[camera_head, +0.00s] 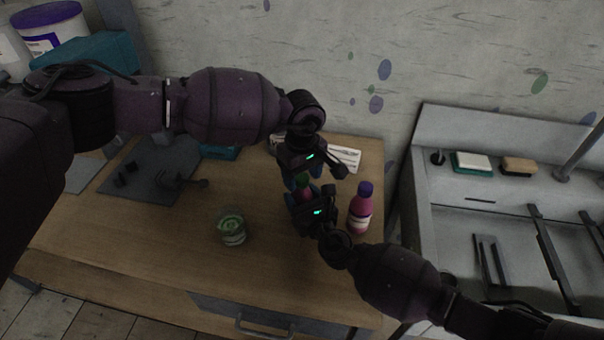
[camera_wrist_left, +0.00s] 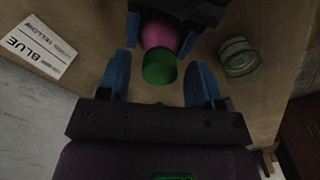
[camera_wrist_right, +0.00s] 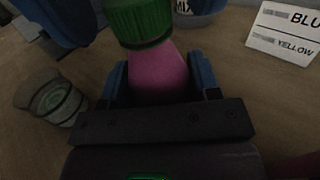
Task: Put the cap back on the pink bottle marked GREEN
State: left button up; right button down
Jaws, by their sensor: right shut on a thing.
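A pink bottle (camera_wrist_right: 158,75) with a green cap (camera_wrist_right: 140,20) on its top stands in my right gripper (camera_head: 305,200). The blue fingers of the right gripper are shut on the bottle's body. The bottle's label is hidden, and I cannot tell how tightly the cap sits. My left gripper (camera_head: 303,176) is above it, pointing down. In the left wrist view its blue fingers (camera_wrist_left: 161,85) are open, one on each side of the green cap (camera_wrist_left: 160,67), with gaps between. In the head view the grippers mostly hide the bottle.
A pink bottle with a purple cap (camera_head: 360,207) stands right of my grippers. A glass with green contents (camera_head: 231,227) stands to the left. A sink (camera_head: 480,222) is at the right.

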pick_arm(q)
jog(key=shift+r, duration=2.25)
jog(key=shift+c, duration=0.2)
